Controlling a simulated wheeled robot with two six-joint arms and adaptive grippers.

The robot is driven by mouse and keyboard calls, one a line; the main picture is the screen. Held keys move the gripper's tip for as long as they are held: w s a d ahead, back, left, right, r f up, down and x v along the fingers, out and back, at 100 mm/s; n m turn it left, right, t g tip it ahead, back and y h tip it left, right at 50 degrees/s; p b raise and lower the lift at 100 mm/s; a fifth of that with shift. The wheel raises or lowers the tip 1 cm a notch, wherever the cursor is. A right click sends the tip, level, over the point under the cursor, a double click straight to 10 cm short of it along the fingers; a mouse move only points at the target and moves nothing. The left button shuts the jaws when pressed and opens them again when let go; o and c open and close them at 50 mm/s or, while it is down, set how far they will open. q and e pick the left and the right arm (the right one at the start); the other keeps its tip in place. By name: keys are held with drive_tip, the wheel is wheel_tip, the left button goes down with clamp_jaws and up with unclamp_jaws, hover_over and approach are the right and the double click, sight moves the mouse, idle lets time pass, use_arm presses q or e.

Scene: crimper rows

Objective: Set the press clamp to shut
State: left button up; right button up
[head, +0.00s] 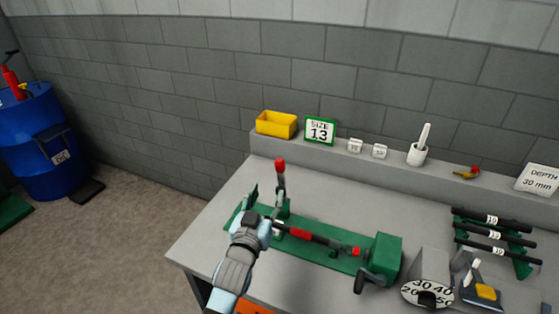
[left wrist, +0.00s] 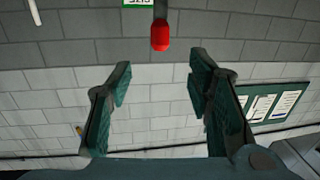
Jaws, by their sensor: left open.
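The press clamp's lever with a red knob (head: 280,164) stands upright at the left end of the green press base (head: 325,253). A dark rod with red bands (head: 318,238) lies along the base towards a green block (head: 388,253) at its right end. My left gripper (head: 265,212) is open in front of the lever and below its knob. In the left wrist view the red knob (left wrist: 160,36) shows at the top, beyond and between the spread fingers (left wrist: 160,88). The gap between them is empty. My gripper and wrist hide part of the clamp's foot. My right gripper is not in view.
A rack of dark rods (head: 495,237) and a numbered dial (head: 428,292) are on the right of the bench. A yellow bin (head: 276,124), a size 13 sign (head: 320,131) and a white cup (head: 417,154) stand on the back ledge. A blue drum (head: 40,150) stands far left.

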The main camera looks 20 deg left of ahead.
sight(278, 168)
use_arm(q)
drive_tip(key=w+b, duration=0.1)
drive_tip(key=w, duration=0.3)
drive_tip(key=w+b, duration=0.1)
drive_tip(key=w, duration=0.3)
drive_tip(key=w+a+b, duration=0.1)
drive_tip(key=w, duration=0.4)
drive_tip(key=shift+w+a+f, duration=0.1)
drive_tip(key=shift+f, duration=0.05)
drive_tip(key=shift+w, duration=0.4)
drive_tip(key=shift+r, duration=0.2)
clamp_jaws()
